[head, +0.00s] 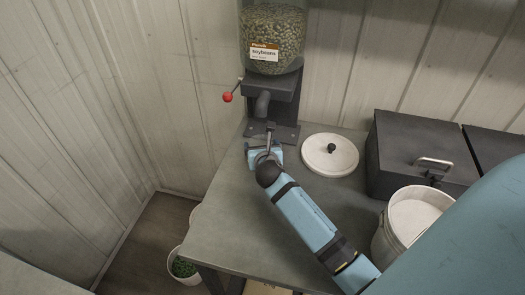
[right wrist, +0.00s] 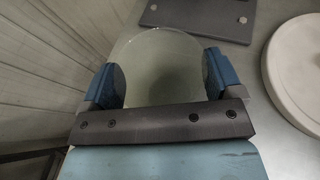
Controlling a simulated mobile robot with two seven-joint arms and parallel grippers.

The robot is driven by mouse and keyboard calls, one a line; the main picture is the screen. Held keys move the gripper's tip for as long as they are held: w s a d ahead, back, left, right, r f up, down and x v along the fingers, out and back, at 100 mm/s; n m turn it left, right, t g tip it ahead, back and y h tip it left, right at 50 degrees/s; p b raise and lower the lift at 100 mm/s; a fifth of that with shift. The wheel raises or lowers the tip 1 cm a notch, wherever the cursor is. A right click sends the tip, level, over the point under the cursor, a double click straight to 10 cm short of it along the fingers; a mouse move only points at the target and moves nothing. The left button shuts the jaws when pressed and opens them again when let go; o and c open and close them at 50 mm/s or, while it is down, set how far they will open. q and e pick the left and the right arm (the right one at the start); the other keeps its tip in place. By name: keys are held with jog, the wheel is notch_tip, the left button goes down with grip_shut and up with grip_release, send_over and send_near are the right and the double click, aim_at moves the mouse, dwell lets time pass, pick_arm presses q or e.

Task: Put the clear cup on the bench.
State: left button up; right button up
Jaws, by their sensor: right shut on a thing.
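The clear cup (right wrist: 160,62) shows in the right wrist view as a round see-through rim between two blue fingertips. My right gripper (right wrist: 163,85) is shut on it, with one finger on each side. I see no beans in the cup. In the head view my right gripper (head: 265,153) is over the grey bench (head: 230,215), just in front of the seed meter's spout (head: 263,104). The cup is hard to make out there, and I cannot tell whether its base touches the bench. My left gripper is not in view.
The seed meter's jar of soybeans (head: 273,40) stands behind, with a red-knobbed lever (head: 228,97). A round white lid (head: 330,155) lies right of my gripper. A dark box (head: 420,150) and white bucket (head: 408,222) stand farther right. The bench's left front is clear.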

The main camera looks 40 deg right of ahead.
jog(key=shift+s+a+r, duration=0.1)
jog(key=shift+a+r, duration=0.05)
jog(key=shift+r, duration=0.05)
jog(key=shift+f, duration=0.15)
jog(key=o, duration=0.8)
jog(key=shift+f, duration=0.1)
jog(key=shift+r, duration=0.2)
jog(key=v, duration=1.2)
